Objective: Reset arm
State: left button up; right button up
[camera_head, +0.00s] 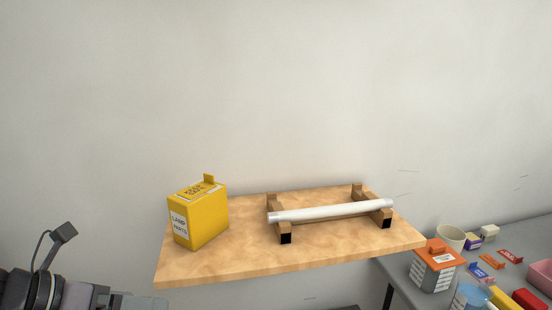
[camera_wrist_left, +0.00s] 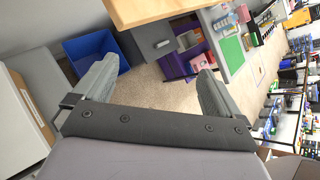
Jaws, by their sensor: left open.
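My left gripper (camera_head: 130,301) shows at the bottom left of the head view, low and left of the wooden shelf, partly cut off by the lower edge. In the left wrist view its two grey fingers (camera_wrist_left: 152,75) stand wide apart with nothing between them, above carpeted floor. My right gripper is in neither view.
The wooden shelf (camera_head: 210,268) holds a yellow lamp parts box (camera_head: 200,217) and a white tube (camera_head: 330,211) lying across two wooden brackets. A grey bench (camera_head: 400,277) with small boxes stands lower right. A blue bin (camera_wrist_left: 92,53) is on the floor.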

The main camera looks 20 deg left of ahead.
pick_arm(q)
jog(key=d+f+n, duration=1.2)
jog(key=n, duration=0.2)
jog(key=s+a+f+n+g+y, duration=0.25)
jog(key=s+f+n, duration=0.3)
jog(key=n, duration=0.45)
jog(key=s+a+f+n+g+y, duration=0.1)
jog(key=s+f+n+g+y, duration=0.25)
jog(key=s+n, duration=0.45)
jog(key=w+d+f+n+t+h, duration=0.1)
jog(key=w+d+f+t+h, duration=0.1)
jog(key=w+f+t, duration=0.5)
jog(key=shift+w+d+f+n, duration=0.35)
jog(key=shift+w+f, duration=0.4)
jog(key=shift+f, duration=0.55)
